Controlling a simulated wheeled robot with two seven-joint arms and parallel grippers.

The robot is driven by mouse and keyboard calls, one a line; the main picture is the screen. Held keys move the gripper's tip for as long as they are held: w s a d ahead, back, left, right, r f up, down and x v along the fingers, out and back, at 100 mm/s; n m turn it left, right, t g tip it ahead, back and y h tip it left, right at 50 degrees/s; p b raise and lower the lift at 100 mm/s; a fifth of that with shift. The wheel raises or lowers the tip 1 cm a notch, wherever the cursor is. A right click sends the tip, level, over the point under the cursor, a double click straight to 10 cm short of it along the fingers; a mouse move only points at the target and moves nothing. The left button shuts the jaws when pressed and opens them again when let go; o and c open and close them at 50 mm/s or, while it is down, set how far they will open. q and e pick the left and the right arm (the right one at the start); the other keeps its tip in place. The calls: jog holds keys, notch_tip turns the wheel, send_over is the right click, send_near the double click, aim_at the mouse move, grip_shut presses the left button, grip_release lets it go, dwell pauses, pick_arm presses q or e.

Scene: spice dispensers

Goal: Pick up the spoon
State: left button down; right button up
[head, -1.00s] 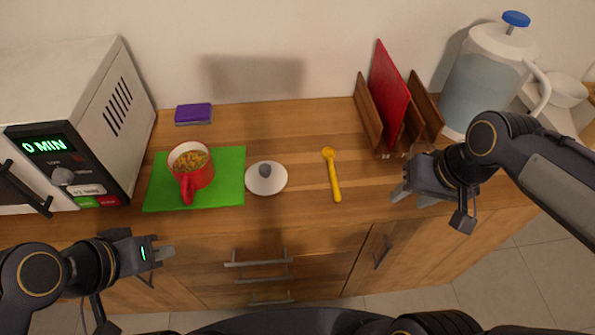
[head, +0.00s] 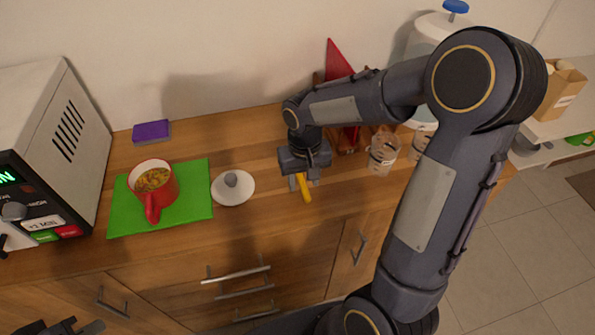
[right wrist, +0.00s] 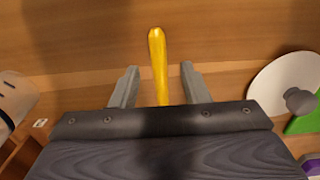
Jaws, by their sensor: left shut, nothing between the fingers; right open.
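The yellow spoon (head: 303,187) lies on the wooden counter. Its handle end shows in the head view below my right gripper (head: 305,181), which hides the rest. In the right wrist view the spoon's handle (right wrist: 158,62) runs between the two open fingers of the right gripper (right wrist: 158,85), with a gap on each side. The fingers are open and point down over it. My left gripper (head: 75,328) is at the bottom left edge of the head view, partly cut off, shut and empty, away from the spoon.
A white lid (head: 232,190) lies left of the spoon. A red mug (head: 160,190) stands on a green board (head: 195,205), with a purple sponge (head: 151,132) behind. A microwave (head: 50,130) is at far left.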

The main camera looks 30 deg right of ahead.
jog(key=shift+f, duration=0.55)
grip_shut()
jog(key=shift+r, duration=0.15)
